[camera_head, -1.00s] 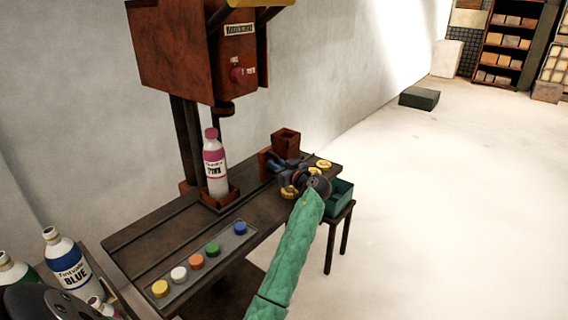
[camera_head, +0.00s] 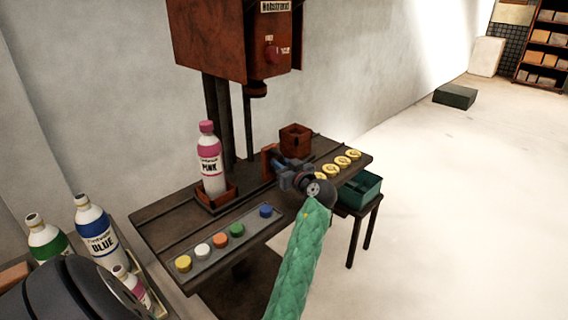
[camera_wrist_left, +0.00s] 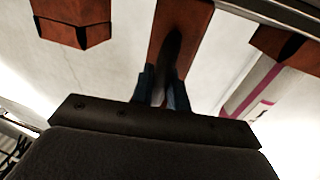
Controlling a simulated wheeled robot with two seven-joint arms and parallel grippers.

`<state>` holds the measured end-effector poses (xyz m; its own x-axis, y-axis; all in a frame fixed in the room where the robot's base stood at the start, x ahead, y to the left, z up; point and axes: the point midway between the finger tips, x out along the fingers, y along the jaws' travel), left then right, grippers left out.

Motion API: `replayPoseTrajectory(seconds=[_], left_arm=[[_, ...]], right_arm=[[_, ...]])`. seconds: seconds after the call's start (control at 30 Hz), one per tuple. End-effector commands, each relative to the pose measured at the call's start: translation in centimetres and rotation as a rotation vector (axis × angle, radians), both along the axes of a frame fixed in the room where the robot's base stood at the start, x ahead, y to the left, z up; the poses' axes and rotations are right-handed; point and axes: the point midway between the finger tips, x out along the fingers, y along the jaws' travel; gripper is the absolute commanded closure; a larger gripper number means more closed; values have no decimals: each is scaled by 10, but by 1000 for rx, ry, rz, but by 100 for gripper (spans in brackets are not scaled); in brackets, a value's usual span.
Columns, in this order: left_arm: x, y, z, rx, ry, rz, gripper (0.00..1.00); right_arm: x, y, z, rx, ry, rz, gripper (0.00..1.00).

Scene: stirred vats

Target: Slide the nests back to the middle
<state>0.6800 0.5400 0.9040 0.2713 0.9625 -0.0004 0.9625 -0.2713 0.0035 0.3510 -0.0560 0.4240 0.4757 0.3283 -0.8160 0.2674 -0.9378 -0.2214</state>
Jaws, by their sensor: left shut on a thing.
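The nests are two rust-brown open boxes on the dark bench. One nest (camera_head: 216,198) at the left holds an upright pink-capped bottle (camera_head: 210,165) labelled PINK. The other nest (camera_head: 295,138), further right, looks empty. A brown upright piece (camera_head: 268,162) stands between them. My left gripper (camera_head: 278,164) is shut on this piece; in the left wrist view the fingers (camera_wrist_left: 161,88) close on the brown piece (camera_wrist_left: 180,30), with one nest (camera_wrist_left: 72,28) at the left and the other nest (camera_wrist_left: 285,45) at the right. My right gripper is not seen.
A rust-brown machine head (camera_head: 240,40) hangs above, its spindle (camera_head: 256,90) between the nests. A tray (camera_head: 225,243) with several coloured caps lies in front. Yellow discs (camera_head: 341,162) lie at the right, above a green bin (camera_head: 360,190). A blue-labelled bottle (camera_head: 97,236) stands left.

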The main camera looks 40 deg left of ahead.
Motion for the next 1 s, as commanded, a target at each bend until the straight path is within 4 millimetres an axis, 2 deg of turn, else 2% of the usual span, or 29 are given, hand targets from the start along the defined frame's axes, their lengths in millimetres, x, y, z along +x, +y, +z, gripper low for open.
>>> replayPoseTrajectory(seconds=[0.33, 0.37, 0.43, 0.73, 0.87, 0.93, 1.0], left_arm=[[-1, 0, 1, 1, -1, 0, 100], [-1, 0, 1, 1, -1, 0, 80], [-1, 0, 1, 1, -1, 0, 66], [-1, -1, 0, 0, -1, 0, 66], [-3, -10, -1, -1, -1, -1, 66], [-6, -19, -2, -2, -1, -1, 66], [-9, -30, -2, -2, -1, -1, 66]], right_arm=[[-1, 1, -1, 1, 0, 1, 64], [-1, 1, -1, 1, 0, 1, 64], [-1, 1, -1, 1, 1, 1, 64], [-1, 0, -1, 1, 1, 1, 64], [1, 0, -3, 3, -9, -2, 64], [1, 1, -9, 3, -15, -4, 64], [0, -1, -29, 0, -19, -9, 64]])
